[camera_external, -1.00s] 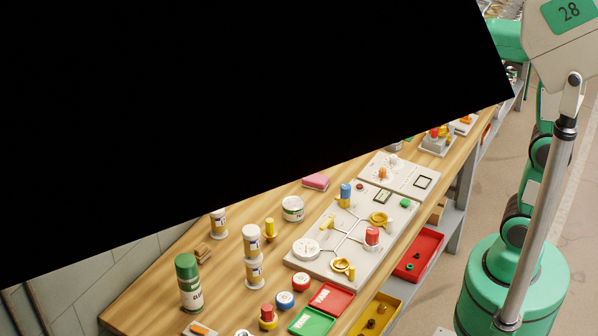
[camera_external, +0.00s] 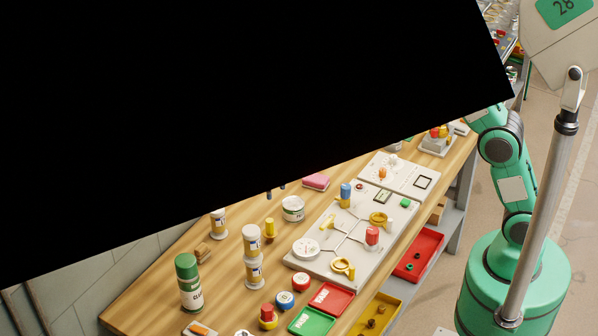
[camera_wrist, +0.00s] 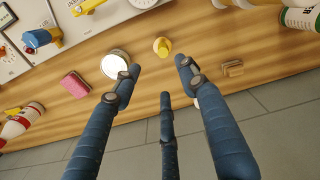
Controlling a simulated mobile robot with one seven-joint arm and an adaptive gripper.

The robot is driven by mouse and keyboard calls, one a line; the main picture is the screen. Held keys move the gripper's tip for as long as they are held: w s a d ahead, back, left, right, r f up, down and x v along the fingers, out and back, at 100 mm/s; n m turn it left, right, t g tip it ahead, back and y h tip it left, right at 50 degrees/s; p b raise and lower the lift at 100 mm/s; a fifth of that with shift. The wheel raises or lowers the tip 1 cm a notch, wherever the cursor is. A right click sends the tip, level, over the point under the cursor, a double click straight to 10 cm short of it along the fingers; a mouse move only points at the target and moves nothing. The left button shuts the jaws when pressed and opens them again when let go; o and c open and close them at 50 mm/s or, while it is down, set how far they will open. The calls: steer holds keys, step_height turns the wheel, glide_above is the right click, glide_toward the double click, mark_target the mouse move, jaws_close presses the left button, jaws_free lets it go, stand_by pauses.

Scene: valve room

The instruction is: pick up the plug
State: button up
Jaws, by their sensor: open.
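A small yellow plug (camera_external: 270,228) stands on the wooden bench, between a white tin and the white-and-yellow canisters. In the wrist view the yellow plug (camera_wrist: 162,47) is at the upper middle, just beyond the fingertips and between their lines. My gripper (camera_wrist: 160,72) is open, its blue fingers spread and nothing between them. In the external view only the dark fingertips (camera_external: 276,190) show below a large black area, above and behind the plug. The rest of my gripper is hidden there.
A white tin (camera_external: 293,209) stands close to the plug, and a pink block (camera_external: 316,182) lies beyond it. Stacked canisters (camera_external: 252,254) and a small brown block (camera_external: 203,253) are on the other side. A grey valve board (camera_external: 330,262) lies toward the bench's front edge.

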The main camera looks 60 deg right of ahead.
mark_target(270, 220)
steer(key=shift+w+a+f, duration=0.15)
steer(key=shift+w+f, duration=0.1)
steer(key=shift+f, duration=0.2)
steer(key=shift+w+a+f, duration=0.15)
steer(key=shift+w+f, duration=0.05)
steer(key=shift+f, duration=0.2)
steer(key=shift+f+b, duration=0.35)
steer(key=shift+f, duration=3.9)
steer(key=shift+f+b, duration=0.4)
steer(key=shift+f, duration=2.2)
jaws_close()
